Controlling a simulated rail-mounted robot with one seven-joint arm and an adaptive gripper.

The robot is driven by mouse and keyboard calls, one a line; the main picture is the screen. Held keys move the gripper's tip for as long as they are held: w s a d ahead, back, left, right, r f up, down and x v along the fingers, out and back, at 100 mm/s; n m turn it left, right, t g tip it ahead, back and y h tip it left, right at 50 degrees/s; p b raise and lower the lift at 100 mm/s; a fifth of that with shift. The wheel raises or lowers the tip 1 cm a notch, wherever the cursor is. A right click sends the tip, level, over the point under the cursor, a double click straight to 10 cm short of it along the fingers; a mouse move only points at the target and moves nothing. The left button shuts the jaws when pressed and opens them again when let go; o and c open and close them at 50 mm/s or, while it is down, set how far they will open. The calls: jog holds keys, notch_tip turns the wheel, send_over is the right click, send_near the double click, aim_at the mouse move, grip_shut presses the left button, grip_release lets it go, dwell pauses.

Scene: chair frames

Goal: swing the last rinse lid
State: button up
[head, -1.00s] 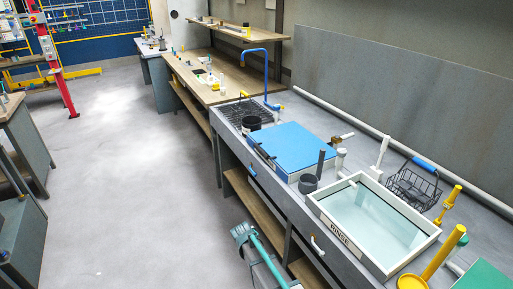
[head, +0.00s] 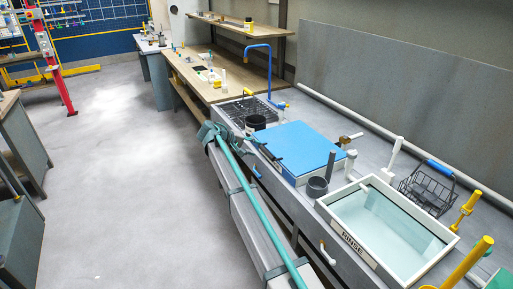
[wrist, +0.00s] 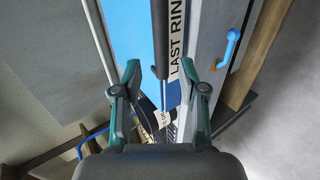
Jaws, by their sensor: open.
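The last rinse lid is a flat blue panel (head: 293,148) that lies shut on a pale tank at the middle of the counter. In the wrist view the blue lid (wrist: 127,32) shows beside a white label (wrist: 179,52) reading "LAST RIN". A dark bar handle (wrist: 160,40) runs along the lid's near edge. My gripper (wrist: 162,72) is open, with one finger on each side of the handle's line in the picture; I cannot tell how far above it. In the head view my gripper (head: 212,132) is at the counter's front edge, left of the lid.
An open tank labelled RINSE (head: 388,222) with clear liquid stands right of the blue lid. The floor (head: 130,190) at left is clear.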

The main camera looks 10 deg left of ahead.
aim_at(265, 151)
jog(key=b+x, duration=0.1)
jog(key=x, duration=0.6)
jog(key=shift+d+f+b, duration=0.25)
jog(key=shift+b, duration=0.1)
grip_shut()
jog(key=shift+r, duration=0.2)
